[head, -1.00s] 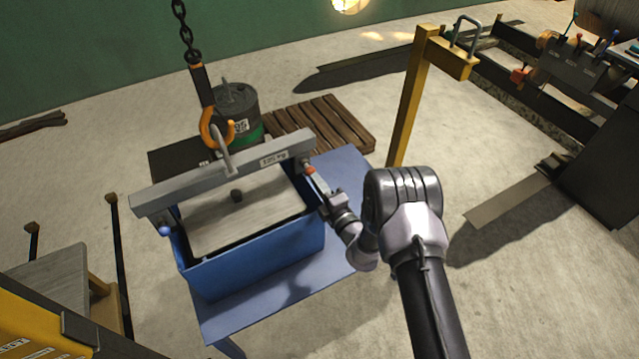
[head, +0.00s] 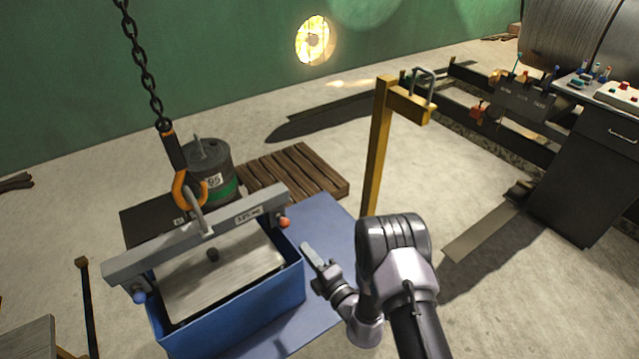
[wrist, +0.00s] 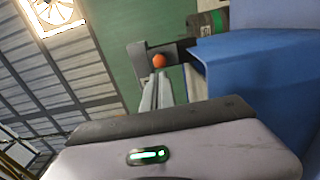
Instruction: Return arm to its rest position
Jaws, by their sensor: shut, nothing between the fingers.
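My gripper (head: 309,254) is shut and empty in the head view, just right of the blue box and above the blue table. Its closed fingers also show in the wrist view (wrist: 157,90), pointing toward an orange knob (wrist: 159,61). In the head view the orange knob (head: 285,222) sits at the right end of the grey lifting beam (head: 225,224), and a gap lies between it and the fingers. My arm reaches in from the lower right, bent at the elbow.
The blue box (head: 232,319) stands on the blue table (head: 330,222), with an orange hook (head: 183,190) and chain at the beam. A yellow post (head: 377,150) stands behind my arm. Open floor lies right of the arm, before a dark control cabinet (head: 590,180).

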